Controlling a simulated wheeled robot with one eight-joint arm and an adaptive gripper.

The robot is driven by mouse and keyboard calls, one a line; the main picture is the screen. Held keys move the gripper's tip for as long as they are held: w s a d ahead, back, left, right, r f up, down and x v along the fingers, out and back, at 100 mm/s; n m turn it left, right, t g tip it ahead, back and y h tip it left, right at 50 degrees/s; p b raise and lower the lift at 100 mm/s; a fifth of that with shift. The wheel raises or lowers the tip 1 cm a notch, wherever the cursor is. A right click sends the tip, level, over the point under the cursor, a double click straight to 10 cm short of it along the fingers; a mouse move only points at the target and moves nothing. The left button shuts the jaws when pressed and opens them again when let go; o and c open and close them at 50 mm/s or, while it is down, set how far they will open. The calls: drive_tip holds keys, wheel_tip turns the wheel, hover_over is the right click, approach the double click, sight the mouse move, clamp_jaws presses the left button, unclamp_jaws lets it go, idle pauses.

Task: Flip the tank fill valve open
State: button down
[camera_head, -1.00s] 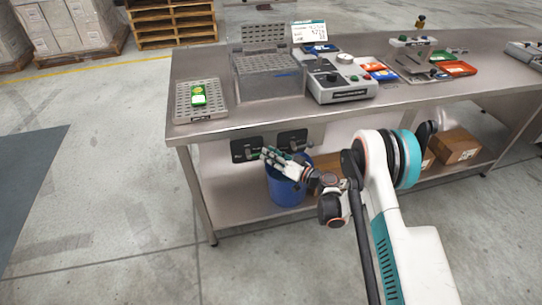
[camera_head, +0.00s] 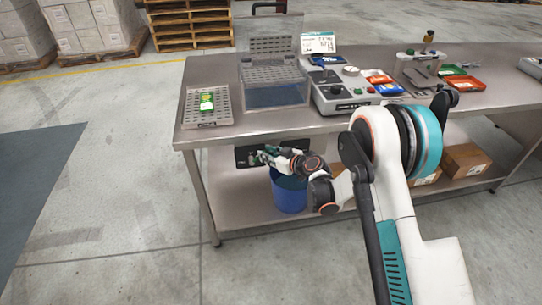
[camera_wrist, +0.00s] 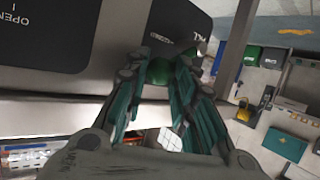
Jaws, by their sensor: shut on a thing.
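A dark valve panel (camera_head: 245,156) hangs under the table's front edge. It fills the upper left of the wrist view (camera_wrist: 45,30), with the word "OPEN" at its left side. My gripper (camera_head: 260,157) is at this panel's right side. In the wrist view my gripper (camera_wrist: 160,78) is shut on a green handle (camera_wrist: 158,70), seen between its green-and-black fingers. The fingers hide most of the handle. A second dark plate (camera_wrist: 178,25), with partly readable lettering, lies just beyond the fingertips. I cannot read the name of the valve or tell the handle's exact angle.
The steel table (camera_head: 300,125) stands over my gripper. A blue bin (camera_head: 289,195) is on the lower shelf below it.

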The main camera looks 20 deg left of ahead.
drive_tip(key=shift+s+a+r+n+h, duration=0.2)
drive_tip(key=shift+a+r+n+h, duration=0.2)
drive_tip(key=shift+r+h, duration=0.1)
idle(0.3)
drive_tip(key=c, duration=1.3)
unclamp_jaws()
drive_tip(key=shift+f, duration=0.1)
drive_tip(key=v, duration=1.2)
drive_tip(key=shift+s, duration=0.1)
